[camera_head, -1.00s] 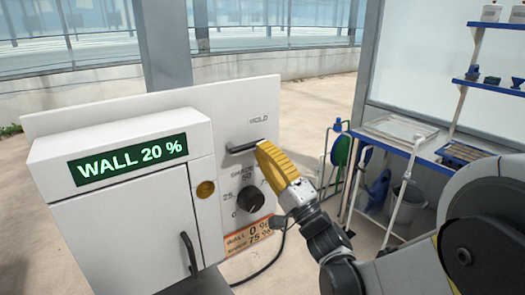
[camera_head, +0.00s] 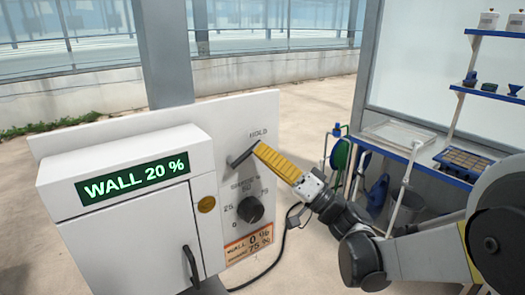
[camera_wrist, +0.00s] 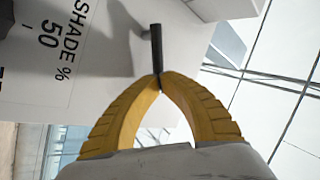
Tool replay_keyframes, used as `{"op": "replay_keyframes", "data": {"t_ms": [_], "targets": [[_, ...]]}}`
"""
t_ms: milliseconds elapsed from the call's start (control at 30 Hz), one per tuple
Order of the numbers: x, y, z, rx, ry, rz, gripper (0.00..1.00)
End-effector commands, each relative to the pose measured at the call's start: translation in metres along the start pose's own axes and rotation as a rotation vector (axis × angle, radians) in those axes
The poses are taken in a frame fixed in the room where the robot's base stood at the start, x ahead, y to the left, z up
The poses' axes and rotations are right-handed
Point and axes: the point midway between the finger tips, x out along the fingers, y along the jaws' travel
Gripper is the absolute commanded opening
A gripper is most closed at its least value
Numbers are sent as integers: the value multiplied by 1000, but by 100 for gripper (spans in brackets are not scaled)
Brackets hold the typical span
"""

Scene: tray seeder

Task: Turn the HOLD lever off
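The HOLD lever (camera_head: 243,158) is a dark bar on the white panel, under the word HOLD. In the head view it slants, its left end lower than its right end. My gripper (camera_head: 259,147) has yellow fingers, brought together at the lever's right end. In the wrist view, the lever (camera_wrist: 155,48) runs up from the fingertips (camera_wrist: 158,77), which meet at its near end. They touch or nearly touch it; whether the bar is pinched between them is not clear.
A dial marked SHADE % (camera_head: 250,209) sits just below my gripper. A cabinet (camera_head: 128,238) with a handle and a green display (camera_head: 133,178) reading WALL 20 % stands at left. A blue bench (camera_head: 425,160) with a tray stands at right. A cable hangs below the panel.

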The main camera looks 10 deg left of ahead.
Motion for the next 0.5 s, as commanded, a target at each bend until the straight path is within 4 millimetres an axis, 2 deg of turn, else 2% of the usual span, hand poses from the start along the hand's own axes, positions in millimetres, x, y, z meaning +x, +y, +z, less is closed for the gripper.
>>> {"op": "replay_keyframes", "data": {"t_ms": [500], "targets": [[11, -16, -4, -242, -162, 1, 0]]}}
